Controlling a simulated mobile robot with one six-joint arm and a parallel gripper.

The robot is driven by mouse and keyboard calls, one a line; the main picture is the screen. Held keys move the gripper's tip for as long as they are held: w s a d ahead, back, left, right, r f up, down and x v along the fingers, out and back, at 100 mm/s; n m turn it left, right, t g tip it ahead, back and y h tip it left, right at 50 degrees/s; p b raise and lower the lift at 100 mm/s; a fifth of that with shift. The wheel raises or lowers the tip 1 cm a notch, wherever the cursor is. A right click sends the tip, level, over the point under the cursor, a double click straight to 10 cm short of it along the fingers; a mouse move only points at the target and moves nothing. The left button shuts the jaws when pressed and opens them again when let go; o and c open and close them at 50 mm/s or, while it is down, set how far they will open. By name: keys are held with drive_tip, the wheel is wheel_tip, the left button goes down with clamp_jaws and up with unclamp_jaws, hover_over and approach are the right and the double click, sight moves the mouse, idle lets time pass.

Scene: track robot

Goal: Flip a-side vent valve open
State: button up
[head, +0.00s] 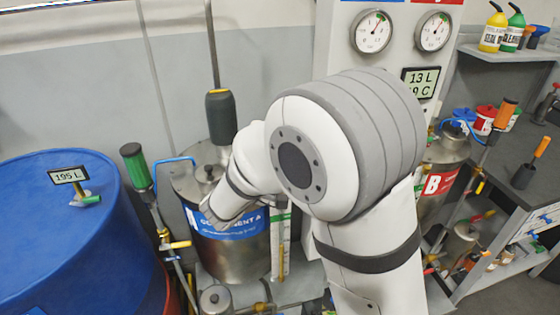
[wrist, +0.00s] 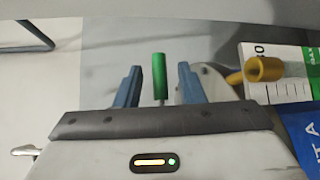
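The A-side tank (head: 230,250) is a steel vessel with a blue "Component A" label (head: 232,226), left of my arm in the head view. In the wrist view my gripper (wrist: 159,80) is open, with its two blue fingers apart. A small green handle (wrist: 159,76) stands upright between the fingers, with visible gaps on both sides. I take it for the vent valve's handle, but its valve body is mostly hidden behind the gripper housing. A brass fitting (wrist: 264,69) lies just right of the right finger. The fingertips are not clearly visible in the head view.
A dark-handled rod (head: 221,115) rises behind tank A. Gauges (head: 371,33) hang on the white panel. The B tank (head: 442,178) and a grey bench (head: 520,200) are at right.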

drive_tip(key=shift+w+d+f, duration=0.1)
drive_tip(key=shift+w+d, duration=0.1)
drive_tip(key=shift+w, duration=0.1)
drive_tip(key=shift+c, duration=0.5)
clamp_jaws()
